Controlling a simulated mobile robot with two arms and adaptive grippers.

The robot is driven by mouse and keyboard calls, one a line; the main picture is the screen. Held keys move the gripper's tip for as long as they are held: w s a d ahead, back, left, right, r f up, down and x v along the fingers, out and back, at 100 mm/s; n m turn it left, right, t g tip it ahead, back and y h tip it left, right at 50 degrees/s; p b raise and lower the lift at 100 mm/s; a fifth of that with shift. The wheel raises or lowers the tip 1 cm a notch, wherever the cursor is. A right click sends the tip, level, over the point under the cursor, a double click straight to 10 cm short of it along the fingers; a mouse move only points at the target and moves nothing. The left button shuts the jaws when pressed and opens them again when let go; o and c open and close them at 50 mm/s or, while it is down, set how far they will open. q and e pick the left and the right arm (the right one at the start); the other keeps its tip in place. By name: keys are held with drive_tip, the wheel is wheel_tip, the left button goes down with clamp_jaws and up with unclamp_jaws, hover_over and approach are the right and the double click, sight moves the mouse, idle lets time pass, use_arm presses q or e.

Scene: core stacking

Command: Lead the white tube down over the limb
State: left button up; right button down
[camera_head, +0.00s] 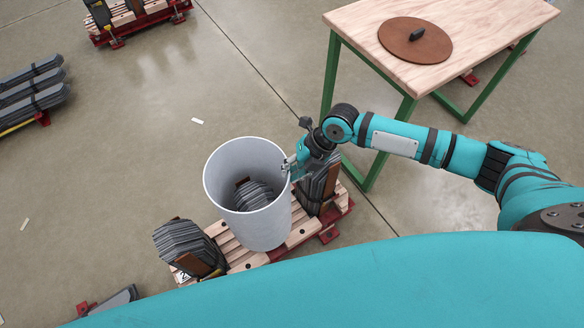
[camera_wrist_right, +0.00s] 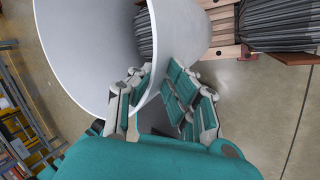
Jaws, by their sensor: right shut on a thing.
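The white tube (camera_head: 271,225) stands open-topped and roughly upright around the middle limb (camera_head: 253,193) of the stacked core. The limb's dark laminated top shows inside the tube, below the rim. My right gripper (camera_head: 289,166) is shut on the tube's rim at its right side. In the right wrist view the gripper (camera_wrist_right: 156,95) has the tube's wall between its fingers, and the tube (camera_wrist_right: 85,50) fills the upper left with part of the limb (camera_wrist_right: 144,35) inside. The tube's lower edge is partly hidden, so I cannot tell whether it touches the base. My left gripper is not in view.
Outer limbs stand left (camera_head: 186,247) and right (camera_head: 318,186) of the tube on a wooden base (camera_head: 232,252) with red feet. A wooden table (camera_head: 470,30) with green legs holds a brown disc (camera_head: 400,42). Dark laminated stacks (camera_head: 35,90) lie at the far left.

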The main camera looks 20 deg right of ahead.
use_arm(q)
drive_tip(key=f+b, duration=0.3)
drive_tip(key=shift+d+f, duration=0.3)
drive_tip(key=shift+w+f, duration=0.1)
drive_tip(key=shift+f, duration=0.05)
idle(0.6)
drive_tip(key=shift+b, duration=0.3)
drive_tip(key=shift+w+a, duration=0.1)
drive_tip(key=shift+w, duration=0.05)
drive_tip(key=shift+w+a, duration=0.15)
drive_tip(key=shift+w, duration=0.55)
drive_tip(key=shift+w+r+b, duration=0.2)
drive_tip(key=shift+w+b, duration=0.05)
drive_tip(key=shift+b, duration=0.05)
